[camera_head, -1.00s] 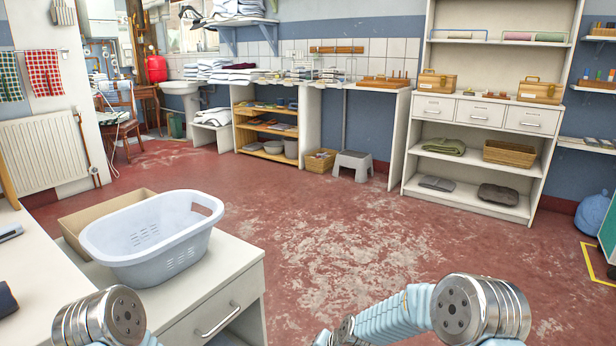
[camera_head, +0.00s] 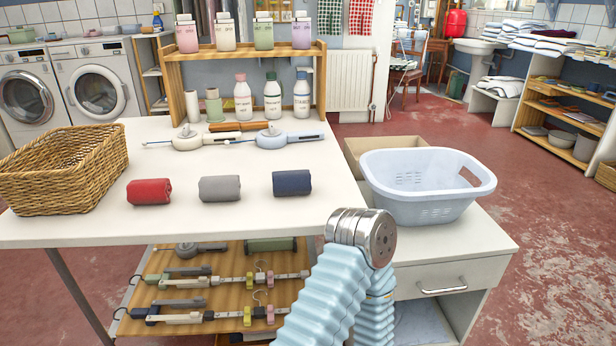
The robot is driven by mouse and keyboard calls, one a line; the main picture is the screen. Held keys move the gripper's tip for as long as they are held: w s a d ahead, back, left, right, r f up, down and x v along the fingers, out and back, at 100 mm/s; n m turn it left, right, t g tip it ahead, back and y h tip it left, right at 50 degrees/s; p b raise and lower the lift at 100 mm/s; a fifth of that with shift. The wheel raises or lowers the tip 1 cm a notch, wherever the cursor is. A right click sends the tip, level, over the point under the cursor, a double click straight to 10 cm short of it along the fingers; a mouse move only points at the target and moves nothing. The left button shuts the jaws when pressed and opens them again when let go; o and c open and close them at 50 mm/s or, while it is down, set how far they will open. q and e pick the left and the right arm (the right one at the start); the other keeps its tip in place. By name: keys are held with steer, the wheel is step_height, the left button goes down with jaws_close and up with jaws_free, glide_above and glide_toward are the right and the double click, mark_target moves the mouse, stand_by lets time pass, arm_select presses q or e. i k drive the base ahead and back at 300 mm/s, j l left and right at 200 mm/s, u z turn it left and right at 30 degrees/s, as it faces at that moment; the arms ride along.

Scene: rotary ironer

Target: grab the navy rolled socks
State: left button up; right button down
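The navy rolled socks (camera_head: 292,183) lie on the white table (camera_head: 330,205), the rightmost of three rolls in a row. A grey roll (camera_head: 220,188) lies in the middle and a red roll (camera_head: 149,191) at the left. Nothing touches the navy roll. One of my arms, with a pale blue sleeve and a metal joint, rises from the bottom in front of the table's right edge. Neither gripper shows in this view.
A wicker basket (camera_head: 65,170) stands at the table's left. A pale blue laundry basket (camera_head: 425,190) sits on the white cabinet (camera_head: 470,240) at the right. Two irons-like tools, several bottles (camera_head: 273,97) and a wooden shelf (camera_head: 245,55) stand behind the rolls.

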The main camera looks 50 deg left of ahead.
mark_target(286, 183)
steer(key=u, duration=1.8)
